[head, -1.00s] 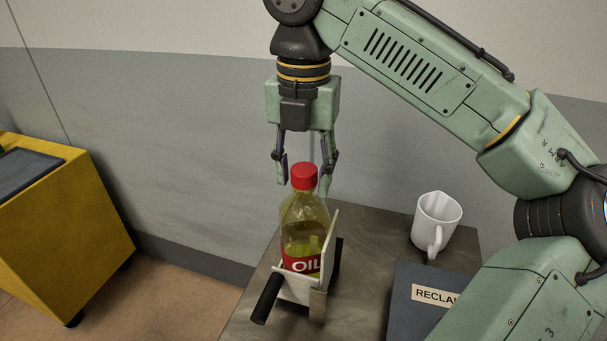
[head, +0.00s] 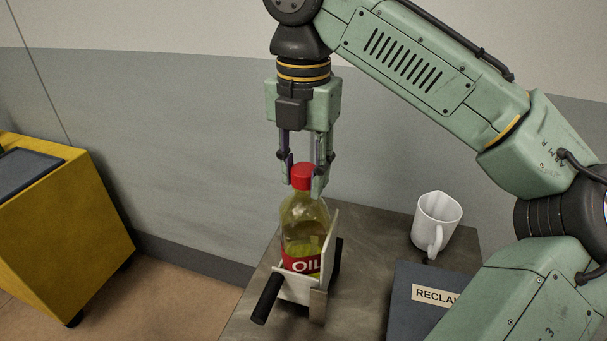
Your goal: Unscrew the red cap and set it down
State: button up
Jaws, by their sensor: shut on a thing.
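The red cap (head: 302,175) sits on top of the oil bottle (head: 303,228), which stands upright. The bottle is clear with yellow oil inside and a red label. A white and grey holder with black handles (head: 329,252) stands around the bottle's lower part on the table. My gripper (head: 303,184) points straight down over the bottle and is shut on the red cap, one finger at its left and one at its right. The bottle's neck just under the cap is partly covered by the right finger.
A white mug (head: 436,222) stands on the grey table (head: 368,228) to the right. A dark blue box or book marked "RECLA" (head: 415,310) is in front of it. A yellow cabinet (head: 75,235) stands apart at the left. Some table between holder and mug is bare.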

jog(key=shift+n, duration=0.9)
jog(key=shift+c, duration=0.2)
jog(key=shift+n, duration=0.8)
jog(key=shift+n, duration=0.9)
jog(key=shift+n, duration=0.8)
